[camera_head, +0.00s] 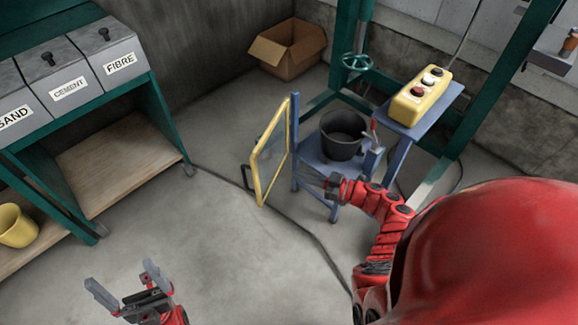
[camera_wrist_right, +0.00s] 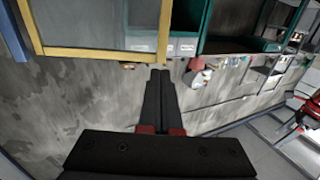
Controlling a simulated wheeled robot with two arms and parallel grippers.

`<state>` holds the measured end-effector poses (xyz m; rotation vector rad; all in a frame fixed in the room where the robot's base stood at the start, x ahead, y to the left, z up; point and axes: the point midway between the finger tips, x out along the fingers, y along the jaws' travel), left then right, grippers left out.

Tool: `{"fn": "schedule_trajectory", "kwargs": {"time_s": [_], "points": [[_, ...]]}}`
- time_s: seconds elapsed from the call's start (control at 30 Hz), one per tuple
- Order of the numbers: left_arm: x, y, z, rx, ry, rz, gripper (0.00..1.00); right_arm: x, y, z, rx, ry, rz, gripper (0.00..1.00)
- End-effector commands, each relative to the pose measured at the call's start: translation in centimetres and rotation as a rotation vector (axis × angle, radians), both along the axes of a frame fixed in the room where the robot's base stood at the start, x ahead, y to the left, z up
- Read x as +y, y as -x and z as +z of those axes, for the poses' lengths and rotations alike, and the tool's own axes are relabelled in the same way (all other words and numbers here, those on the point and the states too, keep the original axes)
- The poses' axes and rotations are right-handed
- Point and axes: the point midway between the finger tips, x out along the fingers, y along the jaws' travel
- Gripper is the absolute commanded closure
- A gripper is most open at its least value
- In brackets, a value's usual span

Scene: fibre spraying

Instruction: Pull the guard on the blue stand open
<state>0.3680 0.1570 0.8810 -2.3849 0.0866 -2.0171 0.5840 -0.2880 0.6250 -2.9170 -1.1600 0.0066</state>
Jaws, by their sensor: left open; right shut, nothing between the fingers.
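The guard (camera_head: 291,125) is a yellow-framed, see-through panel. It stands swung out to the left of the blue stand (camera_head: 295,150), beside its upright post. A dark handle (camera_head: 247,177) is on the guard's far left edge. A black bucket (camera_head: 343,135) sits on the stand, its front side uncovered. My right gripper (camera_head: 314,182) is shut and empty, in front of the stand and right of the guard. In the right wrist view, its closed fingers (camera_wrist_right: 160,75) point just below the guard's yellow frame (camera_wrist_right: 100,52), seemingly apart from it. My left gripper (camera_head: 125,288) is open and empty at lower left.
A yellow button box (camera_head: 418,98) stands on a blue table behind the stand. A cardboard box (camera_head: 287,48) is at the back. The middle floor is clear, crossed by a cable.

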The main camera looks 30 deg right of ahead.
Motion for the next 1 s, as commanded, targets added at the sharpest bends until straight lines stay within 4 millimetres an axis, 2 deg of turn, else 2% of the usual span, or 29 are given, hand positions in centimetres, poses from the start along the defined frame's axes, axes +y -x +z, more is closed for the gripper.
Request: {"fn": "schedule_trajectory", "kwargs": {"time_s": [0.3,0.5,0.7,1.0], "points": [[0.0,0.0,-0.5,0.000,0.000,0.000,0.00,4.7,-4.8,0.1,-0.007,-0.001,0.003,1.00],[0.0,0.0,-0.9,0.000,0.000,0.000,0.00,7.1,-7.4,0.0,-0.006,-0.001,0.001,1.00],[0.0,0.0,-1.2,0.000,0.000,0.000,0.00,8.5,-8.8,0.1,-0.007,0.000,0.003,1.00],[0.0,0.0,-1.2,0.000,0.000,0.000,0.00,8.7,-9.1,0.1,-0.006,0.000,0.002,1.00]]}}
